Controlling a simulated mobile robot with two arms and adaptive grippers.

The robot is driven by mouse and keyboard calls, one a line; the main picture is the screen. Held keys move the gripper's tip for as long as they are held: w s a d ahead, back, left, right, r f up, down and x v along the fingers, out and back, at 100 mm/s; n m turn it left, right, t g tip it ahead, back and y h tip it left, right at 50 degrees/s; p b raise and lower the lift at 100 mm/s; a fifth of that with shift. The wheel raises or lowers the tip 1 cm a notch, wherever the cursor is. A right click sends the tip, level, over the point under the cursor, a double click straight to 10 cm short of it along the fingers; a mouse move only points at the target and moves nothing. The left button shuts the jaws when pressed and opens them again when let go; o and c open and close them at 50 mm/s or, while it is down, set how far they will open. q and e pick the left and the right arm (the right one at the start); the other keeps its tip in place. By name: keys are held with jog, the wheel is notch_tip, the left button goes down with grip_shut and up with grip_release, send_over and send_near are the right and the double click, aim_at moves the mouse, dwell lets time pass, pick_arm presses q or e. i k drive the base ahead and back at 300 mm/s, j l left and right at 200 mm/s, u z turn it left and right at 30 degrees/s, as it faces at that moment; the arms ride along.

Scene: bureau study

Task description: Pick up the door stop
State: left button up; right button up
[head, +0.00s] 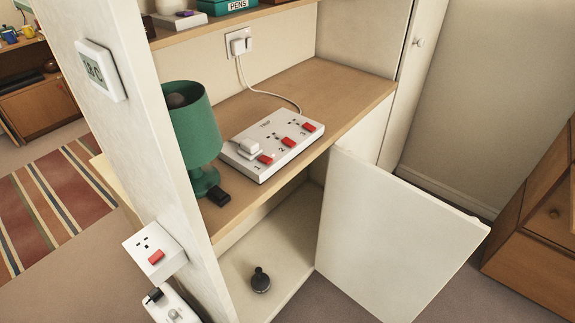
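A small dark object with a round base and a knob on top, which looks like the door stop (261,281), stands on the cream floor of the open lower cupboard compartment (283,240). It is near the front of that compartment. Neither of my grippers shows in the head view. Nothing covers the dark object from this angle.
The cupboard door (395,240) stands open to the right of the compartment. Above, a wooden shelf (345,88) holds a green lamp (196,130), a white socket box (271,145) and a black plug (218,198). Wall sockets (153,252) project at lower left. A wooden drawer unit (540,235) stands right.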

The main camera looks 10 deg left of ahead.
aim_at(260, 282)
jog(key=u, duration=0.75)
